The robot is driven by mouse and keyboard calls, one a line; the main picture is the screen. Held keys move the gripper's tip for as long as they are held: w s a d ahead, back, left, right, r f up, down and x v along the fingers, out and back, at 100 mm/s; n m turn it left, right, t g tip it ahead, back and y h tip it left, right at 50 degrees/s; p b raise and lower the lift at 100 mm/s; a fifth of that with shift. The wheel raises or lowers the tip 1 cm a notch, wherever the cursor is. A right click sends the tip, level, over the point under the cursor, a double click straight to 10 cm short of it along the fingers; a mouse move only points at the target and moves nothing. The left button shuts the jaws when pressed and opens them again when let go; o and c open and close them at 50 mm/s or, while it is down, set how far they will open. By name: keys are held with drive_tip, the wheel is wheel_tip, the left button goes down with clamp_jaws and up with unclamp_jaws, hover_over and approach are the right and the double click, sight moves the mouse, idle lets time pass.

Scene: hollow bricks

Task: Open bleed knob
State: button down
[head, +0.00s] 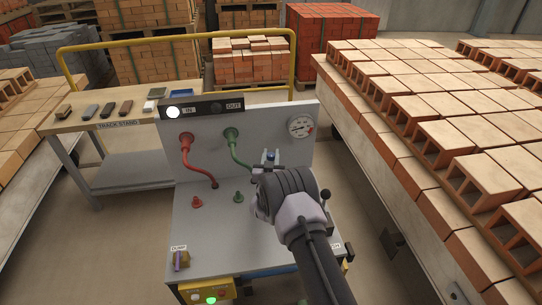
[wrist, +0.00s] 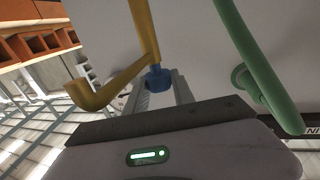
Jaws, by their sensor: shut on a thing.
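The small blue bleed knob (head: 270,156) sits on the grey panel of the test stand (head: 250,118), right of the green hose. My gripper (head: 268,168) reaches up to the panel there, and the arm hides most of what is below the knob. In the wrist view, my gripper's two fingers (wrist: 160,93) stand on either side of the blue knob (wrist: 158,76) and are shut on it. How far the knob is turned cannot be told.
A red hose (head: 192,160) and a green hose (head: 236,152) run down the panel left of my gripper. A round gauge (head: 300,126) is at the upper right. A brick-covered table (head: 455,230) stands close on the right. A side table (head: 130,130) holds small parts.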

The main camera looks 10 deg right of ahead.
drive_tip(key=shift+d+n+y, duration=0.1)
drive_tip(key=shift+n+y, duration=0.3)
drive_tip(key=n+y+b, duration=0.1)
drive_tip(key=y+b, duration=0.1)
drive_tip(key=n+y+b, duration=0.2)
drive_tip(key=y, duration=0.1)
drive_tip(key=shift+f+t, duration=0.2)
drive_tip(key=shift+t, duration=0.1)
drive_tip(key=shift+r+n+y+b, duration=0.1)
drive_tip(key=shift+n+y+b, duration=1.05)
drive_tip(key=shift+y, duration=0.55)
drive_tip(key=shift+r+g+y, duration=0.1)
drive_tip(key=shift+g+y, duration=0.2)
drive_tip(key=shift+g, duration=0.1)
drive_tip(key=c, duration=1.1)
unclamp_jaws()
drive_tip(key=shift+o, duration=0.2)
